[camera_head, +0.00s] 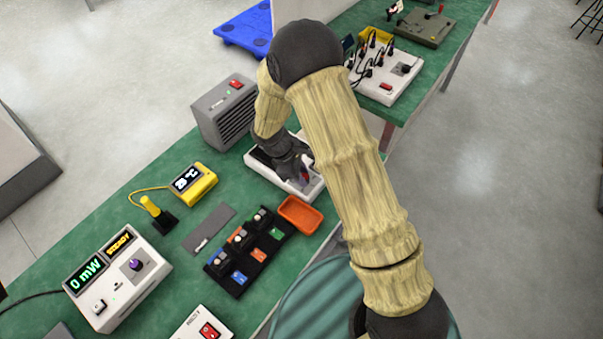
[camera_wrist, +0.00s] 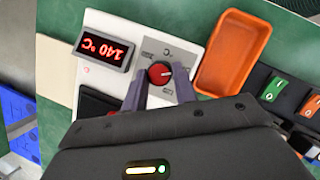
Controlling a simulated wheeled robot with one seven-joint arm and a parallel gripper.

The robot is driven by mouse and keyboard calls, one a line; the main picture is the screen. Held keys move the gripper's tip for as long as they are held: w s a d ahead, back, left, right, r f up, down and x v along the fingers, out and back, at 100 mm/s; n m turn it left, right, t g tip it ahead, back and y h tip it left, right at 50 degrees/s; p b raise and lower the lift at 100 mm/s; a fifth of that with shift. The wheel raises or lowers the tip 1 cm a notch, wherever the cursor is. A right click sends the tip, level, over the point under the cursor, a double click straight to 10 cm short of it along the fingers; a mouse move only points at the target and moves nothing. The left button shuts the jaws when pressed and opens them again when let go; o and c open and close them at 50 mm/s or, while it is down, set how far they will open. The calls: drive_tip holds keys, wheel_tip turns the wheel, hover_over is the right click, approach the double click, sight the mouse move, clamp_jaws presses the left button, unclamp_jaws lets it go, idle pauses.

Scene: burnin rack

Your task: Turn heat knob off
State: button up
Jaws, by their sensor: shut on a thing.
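The heat knob (camera_wrist: 160,74) is red and round, with a pale pointer line, on a grey dial plate (camera_wrist: 168,48) of a white heater unit (camera_wrist: 125,22). My gripper (camera_wrist: 162,71) has one finger on each side of the knob and is shut on it. The unit's red display (camera_wrist: 103,50) appears upside down in the wrist view and reads 140 °C. A small red light (camera_wrist: 87,70) glows below it. In the head view the heater unit (camera_head: 316,187) sits at the bench's right edge, partly hidden by my gripper (camera_head: 303,172).
An orange tray (camera_head: 301,213) lies close beside the heater unit. A grey vented box (camera_head: 225,112) stands behind it. A black rack of coloured modules (camera_head: 232,284), a yellow thermometer (camera_head: 194,183) and a 0 mW meter (camera_head: 118,275) are on the green bench.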

drive_tip(key=shift+n, duration=0.3)
drive_tip(key=o, duration=1)
drive_tip(key=b+v, duration=0.1)
drive_tip(key=v, duration=1.6)
drive_tip(key=shift+s+r, duration=0.2)
drive_tip(key=shift+r, duration=0.05)
